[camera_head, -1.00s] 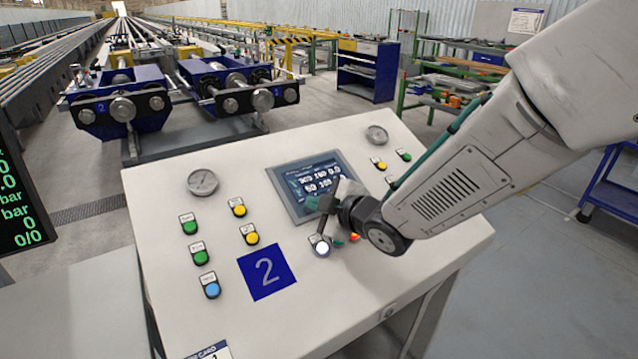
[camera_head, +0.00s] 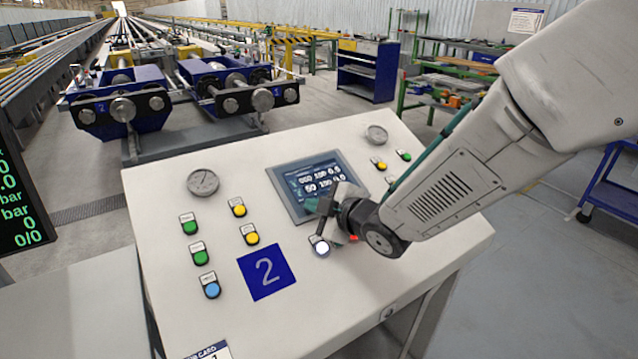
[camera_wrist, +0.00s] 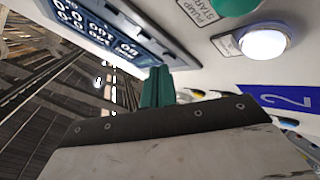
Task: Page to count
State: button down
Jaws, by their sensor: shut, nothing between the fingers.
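The display screen (camera_head: 316,186) on the sloped console shows two rows of white figures, too small to read surely. Its edge is also in the wrist view (camera_wrist: 100,28). A white, lit-looking round button (camera_head: 321,249) sits just below the screen, with a small label plate beside it; it is large in the wrist view (camera_wrist: 263,40). My gripper (camera_head: 321,226) is shut and empty, close above the panel between the screen and this button. In the wrist view its green fingertips (camera_wrist: 157,80) point toward the screen's edge, apart from the white button.
Green, yellow and blue buttons stand left on the console (camera_head: 190,320), around a blue "2" plate (camera_head: 266,271). A red button (camera_head: 352,238) is partly hidden behind my gripper. A gauge (camera_head: 203,182) is at upper left. A green button (camera_wrist: 235,5) labelled pump start tops the wrist view.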

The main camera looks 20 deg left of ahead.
jog(key=shift+w+a+f, duration=0.15)
jog(key=shift+f, duration=0.25)
dwell(0.5)
jog(key=shift+r, duration=0.1)
jog(key=shift+s+d+r, duration=0.25)
jog(key=shift+d+r, duration=0.05)
jog(key=shift+r, duration=0.4)
jog(key=shift+r, duration=0.1)
jog(key=r, duration=0.1)
jog(key=s+d+r, duration=0.1)
jog(key=r, duration=0.1)
jog(key=d+r, duration=0.1)
jog(key=r, duration=0.1)
jog(key=shift+s+r, duration=0.15)
jog(key=shift+s, duration=0.2)
jog(key=shift+a, duration=0.1)
dwell(2.5)
